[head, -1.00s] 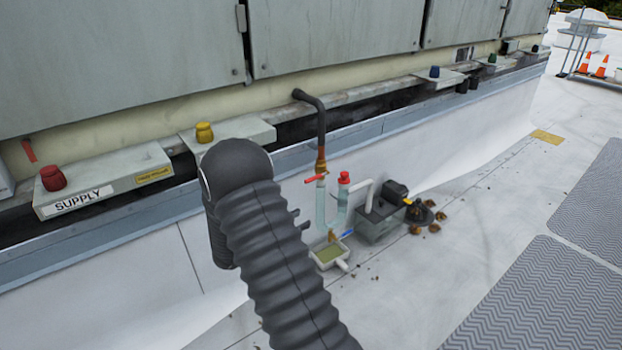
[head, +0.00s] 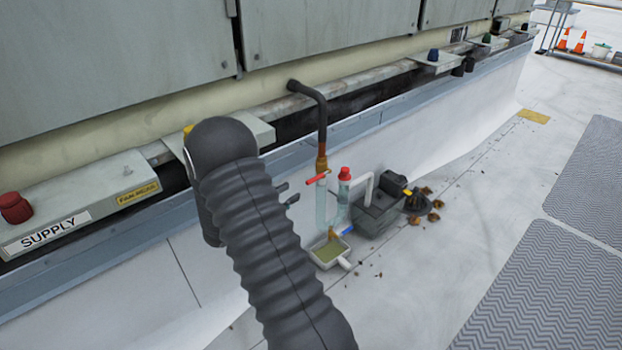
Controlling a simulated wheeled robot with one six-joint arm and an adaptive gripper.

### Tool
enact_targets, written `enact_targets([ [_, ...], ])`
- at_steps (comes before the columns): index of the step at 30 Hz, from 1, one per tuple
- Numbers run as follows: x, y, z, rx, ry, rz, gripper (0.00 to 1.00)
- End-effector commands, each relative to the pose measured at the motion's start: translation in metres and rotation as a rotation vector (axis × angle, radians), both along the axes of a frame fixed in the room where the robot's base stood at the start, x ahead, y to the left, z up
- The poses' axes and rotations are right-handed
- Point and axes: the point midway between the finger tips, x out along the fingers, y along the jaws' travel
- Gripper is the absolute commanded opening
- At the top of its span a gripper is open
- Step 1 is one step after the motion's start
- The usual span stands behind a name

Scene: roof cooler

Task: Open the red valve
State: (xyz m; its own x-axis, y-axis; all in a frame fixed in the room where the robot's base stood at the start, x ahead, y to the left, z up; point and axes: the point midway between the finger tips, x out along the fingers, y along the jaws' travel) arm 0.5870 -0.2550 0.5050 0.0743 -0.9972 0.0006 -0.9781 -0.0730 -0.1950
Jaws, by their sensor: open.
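The red valve handle (head: 316,179) sits across a clear U-shaped trap tube (head: 321,208), just below a brass fitting on a dark bent pipe (head: 320,120). A red cap (head: 344,173) tops the tube's other leg. My gripper (head: 288,193) shows as two dark fingertips past the right side of my ribbed arm. They are apart and empty, a little left of the handle and not visibly touching it. The rest of the gripper is hidden behind my arm.
A small tray (head: 331,251) and a blue handle (head: 348,229) are under the tube. A grey pump box (head: 375,215) stands to the right, with leaves beside it. A SUPPLY ledge (head: 75,205) with a red knob (head: 14,208) is at left. Open roof lies right.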

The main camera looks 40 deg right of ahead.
Motion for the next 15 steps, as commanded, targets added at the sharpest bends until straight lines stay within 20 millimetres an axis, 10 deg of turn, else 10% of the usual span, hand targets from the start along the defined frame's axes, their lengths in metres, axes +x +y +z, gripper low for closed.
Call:
enact_targets([
  [15,0.007,-0.088,0.000,0.001,0.000,0.001,0.40],
])
